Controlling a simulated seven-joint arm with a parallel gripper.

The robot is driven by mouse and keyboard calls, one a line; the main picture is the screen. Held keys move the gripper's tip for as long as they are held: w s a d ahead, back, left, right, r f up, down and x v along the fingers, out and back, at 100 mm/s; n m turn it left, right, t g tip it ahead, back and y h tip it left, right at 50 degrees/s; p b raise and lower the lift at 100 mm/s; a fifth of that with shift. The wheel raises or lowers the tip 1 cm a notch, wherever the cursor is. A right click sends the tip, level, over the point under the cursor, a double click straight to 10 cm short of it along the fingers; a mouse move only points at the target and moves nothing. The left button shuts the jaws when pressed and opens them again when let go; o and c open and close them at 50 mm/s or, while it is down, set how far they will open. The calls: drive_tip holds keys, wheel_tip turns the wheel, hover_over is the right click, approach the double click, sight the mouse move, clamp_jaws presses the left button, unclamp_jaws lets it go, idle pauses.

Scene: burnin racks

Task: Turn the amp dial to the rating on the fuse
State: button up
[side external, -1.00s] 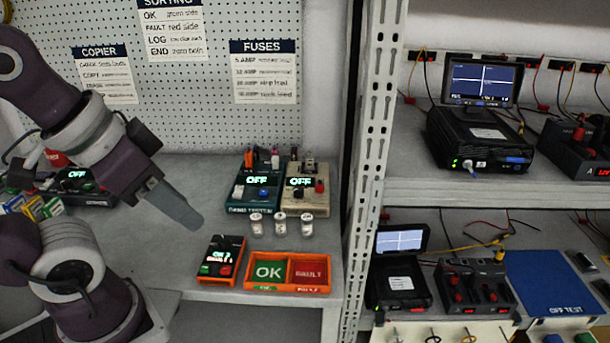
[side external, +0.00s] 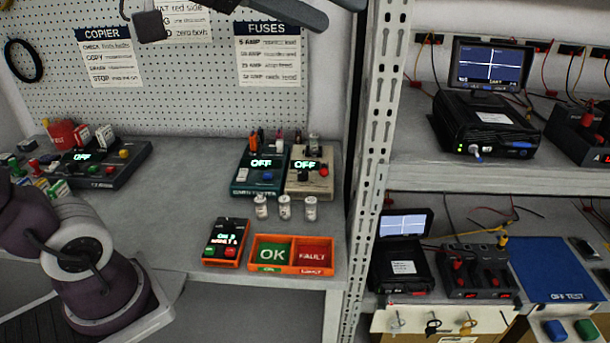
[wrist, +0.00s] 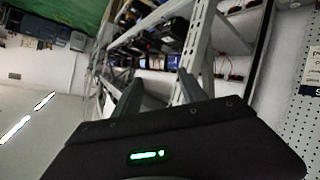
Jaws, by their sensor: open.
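A cream tester box (side external: 309,187) stands at the back of the bench with a lit OFF display, a dark knob (side external: 304,178) and a red knob. The dark knob may be the amp dial; its marks are too small to read. Three small clear cylinders with pale caps (side external: 284,207) stand in front of it and may be fuses; no rating is legible. My gripper (side external: 318,20) is high at the top edge, partly out of frame, far above the bench. In the wrist view its two fingers (wrist: 160,92) are apart with nothing between them.
A teal tester (side external: 258,177), also OFF, stands left of the cream box. An orange counter box (side external: 226,243) and an orange OK/FAULT tray (side external: 291,268) lie in front. A FUSES sign (side external: 268,56) hangs behind. A metal rack post (side external: 371,150) borders the bench's right side.

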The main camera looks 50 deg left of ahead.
drive_tip(key=w+a+r+n+t+y, duration=0.1)
drive_tip(key=w+a+r+n+t, duration=0.25)
drive_tip(key=r, duration=0.55)
drive_tip(key=w+a+r+n+t+y, duration=0.1)
drive_tip(key=w+r+n+t, duration=0.25)
drive_tip(key=w+r, duration=0.5)
drive_tip(key=w+a+r+n+y, duration=0.2)
drive_tip(key=w+a+n+y, duration=0.15)
drive_tip(key=a+n, duration=0.3)
drive_tip(key=w+a+f+n+g+y, duration=0.2)
drive_tip(key=w+a+f+g, duration=0.2)
drive_tip(key=w+a+f, duration=0.4)
wheel_tip(320, 180, down, 12)
drive_tip(key=w+a+g, duration=0.1)
drive_tip(key=w+g, duration=0.2)
drive_tip(key=g+y, duration=0.1)
drive_tip(key=g, duration=1.1)
approach(302, 172)
drive_tip(key=f, duration=0.1)
drive_tip(key=x, duration=0.7)
drive_tip(key=shift+w+a+f, duration=0.1)
drive_tip(key=shift+a+f, duration=0.15)
clamp_jaws()
